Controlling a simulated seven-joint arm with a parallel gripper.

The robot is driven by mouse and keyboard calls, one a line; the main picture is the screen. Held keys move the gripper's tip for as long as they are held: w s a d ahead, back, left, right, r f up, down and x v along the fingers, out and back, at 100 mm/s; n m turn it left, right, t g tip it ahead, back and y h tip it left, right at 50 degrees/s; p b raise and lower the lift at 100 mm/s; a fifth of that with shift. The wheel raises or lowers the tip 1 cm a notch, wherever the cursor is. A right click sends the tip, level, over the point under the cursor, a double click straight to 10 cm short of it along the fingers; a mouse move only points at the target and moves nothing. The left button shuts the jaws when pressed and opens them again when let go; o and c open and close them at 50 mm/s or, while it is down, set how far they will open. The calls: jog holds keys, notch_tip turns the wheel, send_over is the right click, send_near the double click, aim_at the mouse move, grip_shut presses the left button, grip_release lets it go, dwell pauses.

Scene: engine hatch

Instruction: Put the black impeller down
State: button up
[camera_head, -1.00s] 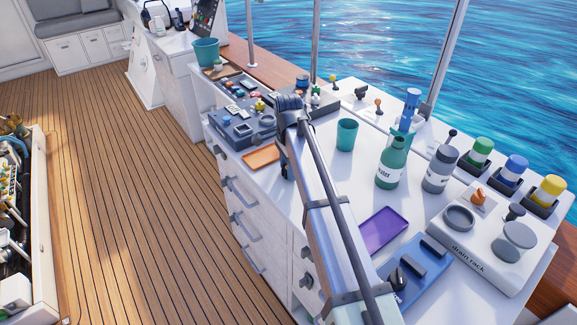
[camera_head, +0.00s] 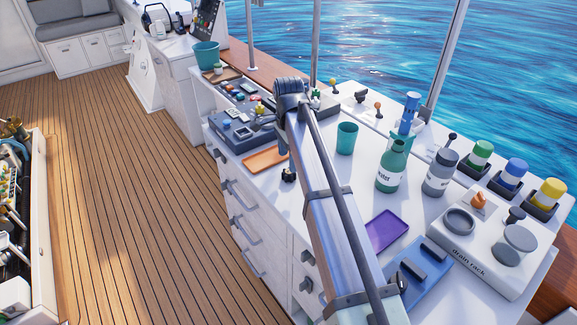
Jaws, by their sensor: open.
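A small dark object (camera_head: 288,175), which looks like the black impeller, rests on the white counter beside the orange tray (camera_head: 265,158), just left of my arm. It is too small for me to make out its shape. My arm crosses the middle of the view and rises over the counter. My gripper does not show; it is hidden behind my own arm, so I cannot see its fingers or its distance from the dark object.
A teal cup (camera_head: 347,138), a green water bottle (camera_head: 392,165) and a grey bottle (camera_head: 440,172) stand right of my arm. A purple tray (camera_head: 386,230), a blue holder (camera_head: 423,272) and the drain rack (camera_head: 478,250) lie nearer. A grey organizer (camera_head: 240,133) stands behind the orange tray.

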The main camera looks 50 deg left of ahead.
notch_tip(320, 180, up, 6)
jog(key=shift+r, duration=0.25)
dwell(0.6)
